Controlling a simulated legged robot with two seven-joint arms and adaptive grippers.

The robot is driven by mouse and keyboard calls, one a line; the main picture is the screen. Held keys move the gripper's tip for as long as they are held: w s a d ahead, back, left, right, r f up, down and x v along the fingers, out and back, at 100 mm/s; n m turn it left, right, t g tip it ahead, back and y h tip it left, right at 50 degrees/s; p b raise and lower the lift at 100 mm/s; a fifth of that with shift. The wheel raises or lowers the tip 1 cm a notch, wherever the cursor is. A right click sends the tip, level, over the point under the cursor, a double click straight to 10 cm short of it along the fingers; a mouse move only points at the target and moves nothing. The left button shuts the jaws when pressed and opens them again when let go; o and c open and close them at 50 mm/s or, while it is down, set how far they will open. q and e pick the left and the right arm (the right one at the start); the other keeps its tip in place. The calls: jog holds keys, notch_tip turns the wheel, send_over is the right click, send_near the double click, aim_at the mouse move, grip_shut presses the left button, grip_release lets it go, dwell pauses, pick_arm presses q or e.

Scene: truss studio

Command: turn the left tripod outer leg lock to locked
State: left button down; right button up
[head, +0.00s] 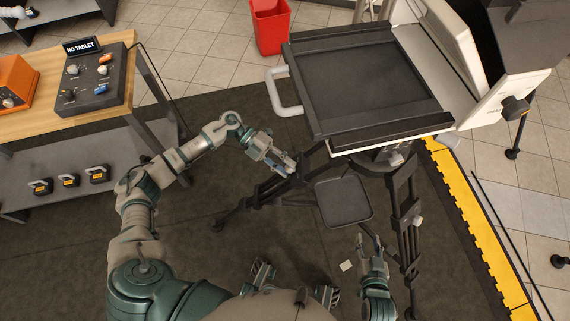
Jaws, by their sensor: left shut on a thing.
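The black tripod stands on the dark floor mat under the flat case. Its left outer leg (245,200) runs down and to the left from the hub. My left gripper (285,166) reaches in from the left and is shut at the upper part of this leg, on what looks like the leg lock. The fingers mostly hide the lock, so its turned position cannot be read. The right leg (404,200) carries a small light knob (417,221). My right gripper (369,244) is low at the front, apart from the tripod, its fingers spread and empty.
The case (362,85) with a pale handle (283,92) overhangs the tripod. A square tray (343,200) sits between the legs. A wooden bench (40,118) with a control box (95,80) is at left. A red bin (270,25) stands behind. Yellow edging (465,205) borders the mat.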

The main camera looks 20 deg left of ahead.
pick_arm(q)
jog(key=shift+a, duration=0.1)
jog(key=c, duration=0.8)
grip_release()
jog(key=shift+a, duration=0.1)
jog(key=v, duration=1.2)
jog(key=shift+f, duration=0.2)
jog(key=shift+w, duration=0.1)
